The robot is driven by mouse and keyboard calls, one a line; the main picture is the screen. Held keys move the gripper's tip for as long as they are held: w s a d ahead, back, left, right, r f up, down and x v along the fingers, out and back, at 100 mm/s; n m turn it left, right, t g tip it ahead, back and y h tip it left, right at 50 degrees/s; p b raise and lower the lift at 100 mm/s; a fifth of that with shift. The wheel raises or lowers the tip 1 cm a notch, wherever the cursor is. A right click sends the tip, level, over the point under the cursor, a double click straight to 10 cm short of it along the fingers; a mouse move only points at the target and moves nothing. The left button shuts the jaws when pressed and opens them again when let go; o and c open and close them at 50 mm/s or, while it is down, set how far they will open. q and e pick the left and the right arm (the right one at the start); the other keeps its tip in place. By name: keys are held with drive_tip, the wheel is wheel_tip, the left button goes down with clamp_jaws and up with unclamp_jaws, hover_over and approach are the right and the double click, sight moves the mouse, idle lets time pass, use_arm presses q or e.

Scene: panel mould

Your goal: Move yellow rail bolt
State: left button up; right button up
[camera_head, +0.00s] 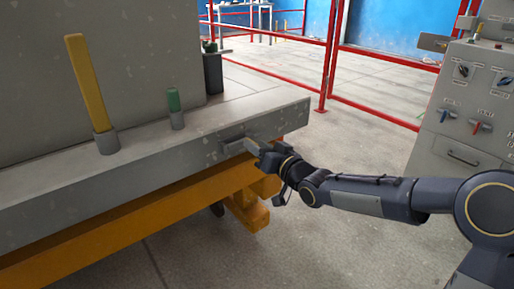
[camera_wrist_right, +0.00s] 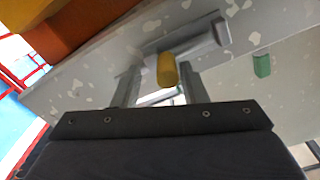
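A short yellow bolt (camera_wrist_right: 167,70) shows in the right wrist view, beside a grey fitting (camera_wrist_right: 200,42) on the side of the speckled grey rail. In the head view the fitting (camera_head: 233,146) shows on the rail's front face, but the bolt cannot be made out there. My right gripper (camera_wrist_right: 158,85) has its fingers apart, one on either side of the bolt; contact with it is not clear. In the head view my right gripper (camera_head: 252,146) is at the fitting near the rail's right end. My left gripper is in neither view.
A tall yellow pin (camera_head: 86,85) and a shorter green pin (camera_head: 173,102) stand in sockets on top of the rail (camera_head: 60,186). An orange beam (camera_head: 130,222) runs below. A control cabinet (camera_head: 465,115) stands right, with red railing (camera_head: 325,65) behind. Open floor lies between.

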drive_tip(key=shift+s+a, duration=0.1)
drive_tip(key=p+v, duration=0.1)
drive_tip(key=v, duration=0.6)
drive_tip(key=shift+s+d+p, duration=0.25)
drive_tip(key=shift+p, duration=0.15)
